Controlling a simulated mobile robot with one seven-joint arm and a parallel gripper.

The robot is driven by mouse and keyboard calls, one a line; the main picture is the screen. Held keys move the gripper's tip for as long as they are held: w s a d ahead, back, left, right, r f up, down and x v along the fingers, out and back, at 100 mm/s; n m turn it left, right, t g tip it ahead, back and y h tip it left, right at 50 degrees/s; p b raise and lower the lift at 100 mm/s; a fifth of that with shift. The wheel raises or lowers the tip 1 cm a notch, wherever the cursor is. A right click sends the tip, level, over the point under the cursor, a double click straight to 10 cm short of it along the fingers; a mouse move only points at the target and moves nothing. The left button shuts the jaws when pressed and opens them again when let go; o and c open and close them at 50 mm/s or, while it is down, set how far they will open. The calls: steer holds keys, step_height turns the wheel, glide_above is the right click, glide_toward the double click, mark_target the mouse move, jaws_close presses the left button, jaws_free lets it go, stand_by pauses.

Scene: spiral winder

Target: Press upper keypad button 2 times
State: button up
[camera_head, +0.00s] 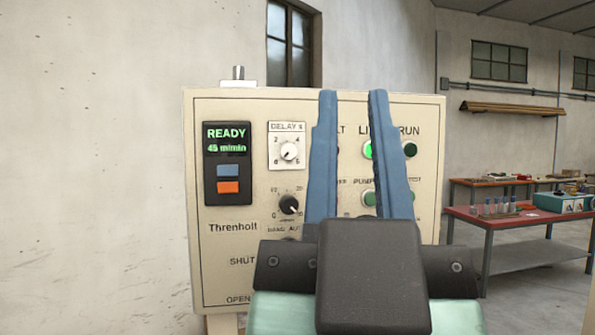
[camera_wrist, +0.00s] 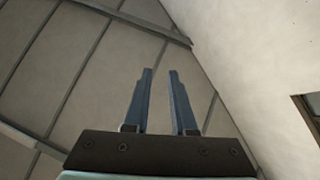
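The upper keypad button (camera_head: 228,170) is blue and sits on a black keypad module (camera_head: 226,198) at the left of the cream control panel (camera_head: 245,270). A lower orange button (camera_head: 228,187) is just beneath it. A green display (camera_head: 227,139) above them reads READY and 45 m/min. My gripper (camera_head: 353,95) has blue fingers pointing up in front of the panel, right of the keypad, with a gap between them. The gap also shows in the wrist view (camera_wrist: 160,72), with nothing between the fingers. The keypad does not show in the wrist view.
A delay dial (camera_head: 289,151) and a black knob (camera_head: 289,205) lie between the keypad and my gripper. Green buttons (camera_head: 409,149) are at the panel's right, partly hidden by my fingers. A red-topped bench (camera_head: 515,225) stands behind at right.

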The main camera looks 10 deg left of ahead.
jaws_close()
stand_by(1.3)
